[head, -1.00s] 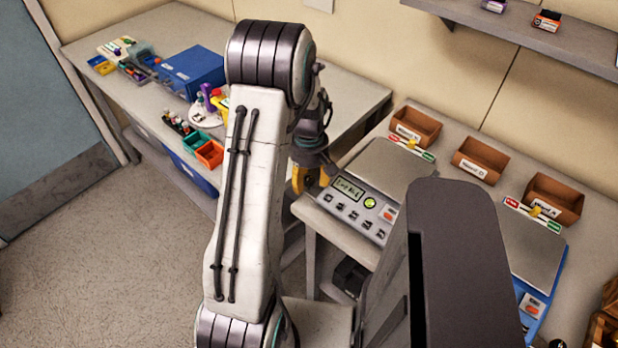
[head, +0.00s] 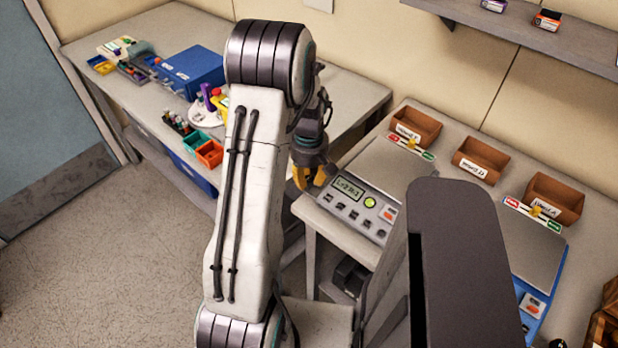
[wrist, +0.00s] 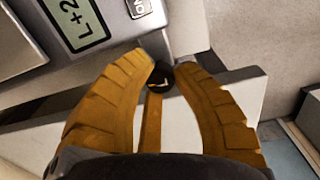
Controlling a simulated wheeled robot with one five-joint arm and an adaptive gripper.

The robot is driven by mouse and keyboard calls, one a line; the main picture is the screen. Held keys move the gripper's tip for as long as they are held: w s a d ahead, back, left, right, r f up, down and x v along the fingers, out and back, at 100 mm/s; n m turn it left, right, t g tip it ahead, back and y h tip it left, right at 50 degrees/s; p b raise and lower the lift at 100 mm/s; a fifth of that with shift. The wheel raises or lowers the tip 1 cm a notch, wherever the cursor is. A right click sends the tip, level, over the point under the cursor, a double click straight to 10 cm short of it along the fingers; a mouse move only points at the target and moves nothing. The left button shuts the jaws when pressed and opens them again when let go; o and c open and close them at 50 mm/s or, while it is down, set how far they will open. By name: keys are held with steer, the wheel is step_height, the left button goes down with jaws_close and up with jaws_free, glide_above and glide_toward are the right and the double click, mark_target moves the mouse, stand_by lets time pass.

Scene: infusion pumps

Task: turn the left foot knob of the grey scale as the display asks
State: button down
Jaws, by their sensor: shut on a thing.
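The grey scale (head: 360,206) stands at the left corner of the right bench, with a flat pan (head: 392,168). Its green display (head: 349,189) shows text starting with "L" in the head view; in the wrist view the display (wrist: 72,22) reads "L+2", the rest cut off. The left foot knob (wrist: 160,79) is small and black with a pale mark, at the scale's corner. My gripper (wrist: 162,73) is shut on the knob, one yellow fingertip on each side. In the head view my gripper (head: 308,180) is partly hidden by my arm.
A second, blue-based scale (head: 540,265) stands to the right. Brown bins (head: 480,160) line the back of the bench. The left bench holds a blue box (head: 192,72) and small trays (head: 208,153). Open floor (head: 100,240) lies at the left.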

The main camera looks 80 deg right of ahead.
steer(key=m+b, duration=0.2)
steer(key=m, duration=0.2)
steer(key=shift+f, duration=0.2)
steer(key=m+b, duration=0.1)
steer(key=m, duration=0.3)
steer(key=shift+m, duration=0.4)
steer(key=m+b, duration=0.1)
steer(key=m, duration=0.3)
steer(key=shift+a+m, duration=0.1)
steer(key=shift+m, duration=0.2)
steer(key=shift+r+m+b, duration=0.1)
steer(key=shift+m+b, duration=0.45)
steer(key=shift+m, duration=1.35)
steer(key=c, duration=1)
jaws_free()
steer(key=shift+r, duration=0.1)
